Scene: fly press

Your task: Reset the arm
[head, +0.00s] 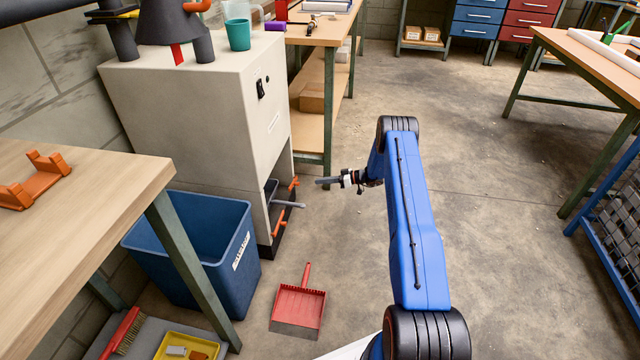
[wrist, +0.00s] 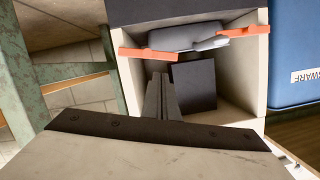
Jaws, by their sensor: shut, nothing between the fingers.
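My gripper (head: 325,182) is shut and empty, pointing left toward the lower opening of the pale cabinet (head: 170,100). A gap shows between its tips and the cabinet in the head view. In the wrist view its grey fingers (wrist: 158,82) lie together in front of the opening. A grey lever-like part (head: 288,204) sticks out of the opening, between an upper orange piece (head: 294,183) and a lower one (head: 279,229). In the wrist view a rounded grey part (wrist: 185,37) lies between two orange pieces. My blue arm is extended forward.
A blue bin (head: 245,225) stands left of the opening and a red dustpan (head: 298,308) lies on the floor in front. A wooden bench (head: 90,190) is at left, with an orange bracket (head: 35,182) on it. Another bench (head: 328,100) stands behind. Floor to the right is clear.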

